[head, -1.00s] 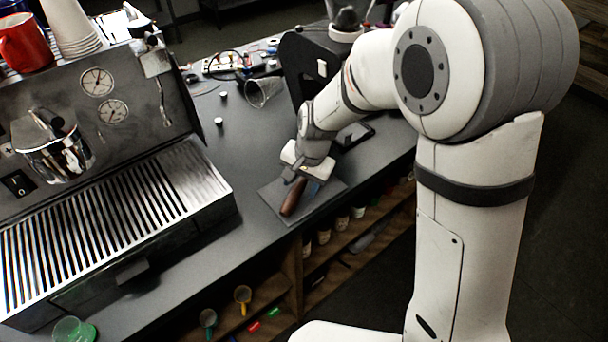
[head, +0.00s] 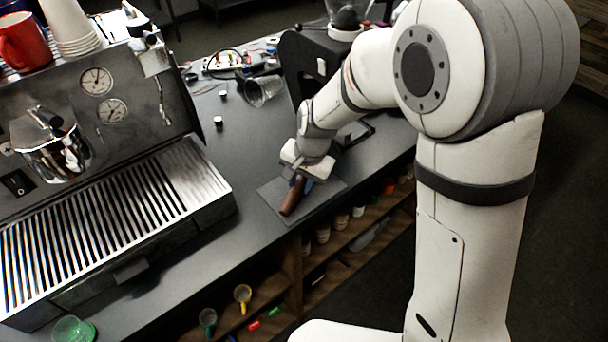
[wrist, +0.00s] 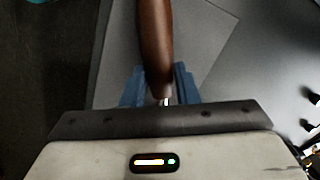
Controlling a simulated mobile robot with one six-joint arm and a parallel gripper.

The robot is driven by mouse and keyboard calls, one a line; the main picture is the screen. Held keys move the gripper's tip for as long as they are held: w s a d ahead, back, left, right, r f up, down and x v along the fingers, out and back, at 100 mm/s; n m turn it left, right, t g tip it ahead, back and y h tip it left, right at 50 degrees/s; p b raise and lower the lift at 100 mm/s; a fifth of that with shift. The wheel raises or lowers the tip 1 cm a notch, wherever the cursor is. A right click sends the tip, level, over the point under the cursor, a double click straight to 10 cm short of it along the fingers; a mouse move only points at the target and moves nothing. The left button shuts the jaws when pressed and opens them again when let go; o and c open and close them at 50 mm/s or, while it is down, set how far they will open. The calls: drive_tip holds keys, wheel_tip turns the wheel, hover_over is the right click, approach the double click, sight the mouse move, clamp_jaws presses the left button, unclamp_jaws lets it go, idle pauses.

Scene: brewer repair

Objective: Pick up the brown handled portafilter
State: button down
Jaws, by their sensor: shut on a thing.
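The brown handle of the portafilter (head: 292,196) lies over the grey mat (head: 325,196) near the counter's front edge. It also shows in the wrist view (wrist: 154,40), running up from between the blue fingers. My gripper (head: 301,181) is over the mat, pointing down. In the wrist view my gripper (wrist: 160,88) has its blue fingers on both sides of the handle's narrow end, shut on it. The portafilter's metal head is hidden behind the gripper body. I cannot tell whether the handle is clear of the mat.
The espresso machine (head: 120,190) with its slatted drip tray stands at the left. A clear cup (head: 262,91) lies tipped on the counter behind, near small white-topped pieces (head: 219,123). A black grinder (head: 303,65) stands behind the gripper. Open shelves (head: 290,285) are below the counter.

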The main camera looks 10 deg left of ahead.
sight(301, 181)
drive_tip(key=shift+r, duration=0.1)
wheel_tip(301, 181, up, 10)
drive_tip(key=shift+f+b, duration=0.1)
drive_tip(key=shift+b, duration=0.3)
idle(0.3)
drive_tip(key=c, duration=1.7)
unclamp_jaws()
clamp_jaws()
